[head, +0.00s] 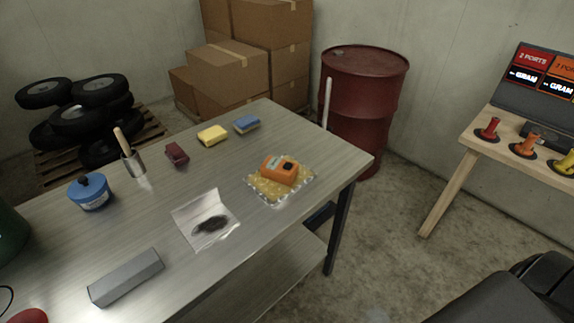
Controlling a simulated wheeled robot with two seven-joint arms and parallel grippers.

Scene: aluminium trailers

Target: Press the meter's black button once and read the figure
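The meter (278,170) is a small orange box lying on a yellow padded sheet (262,190) near the right end of the metal table. A dark square patch, perhaps the black button (288,166), shows on its upper face at the right. A small pale patch, perhaps the display, is beside it at the left. It is too small for me to read any figure.
A red drum (365,105) stands behind. A wooden stand (470,140) is at right.

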